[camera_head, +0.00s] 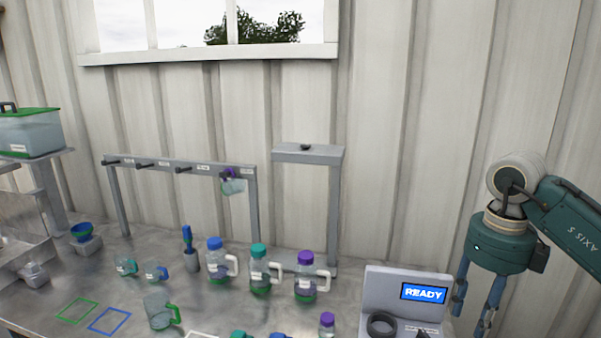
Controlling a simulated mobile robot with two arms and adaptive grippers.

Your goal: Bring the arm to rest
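My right arm (575,225), dark green with a pale joint, comes in from the right edge. My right gripper (469,320) hangs pointing down beside the right end of the grey READY console (383,291). Its two blue-grey fingers are apart, and I see nothing between them. My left arm and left gripper are not in view.
Bottles with blue (216,268), teal (260,274) and purple (306,283) caps stand mid-table. A jug (160,311) stands in front. A hook rack (180,163), a grey stand (335,205) and a green-lidded tote (30,135) stand behind. Small lidded items line the front edge.

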